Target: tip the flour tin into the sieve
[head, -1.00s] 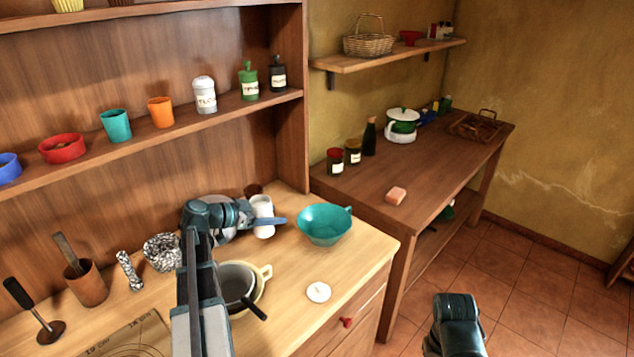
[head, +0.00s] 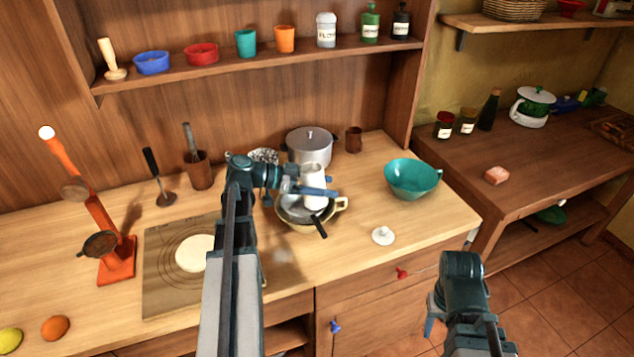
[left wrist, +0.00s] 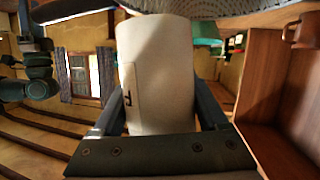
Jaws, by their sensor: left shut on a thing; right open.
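The white flour tin (head: 313,180) is in my left gripper (head: 318,191), over the sieve; it looks close to upright. In the left wrist view the pale tin (left wrist: 157,70) sits between the fingers, part of a dark-lettered label showing. The dark grey sieve (head: 296,216), its black handle pointing front right, rests in a cream bowl (head: 341,205) with a side handle. The tin and gripper hide part of the sieve, and its inside is not clear. My right gripper (head: 431,322) is open and empty in front of the counter, partly hidden by its arm.
A white lid (head: 383,236) lies on the counter right of the bowl. A teal colander (head: 412,178) stands further right, and a lidded grey pot (head: 309,146) stands behind. A board with pale dough (head: 195,253) is at left. Another white labelled tin (head: 326,31) stands on the shelf.

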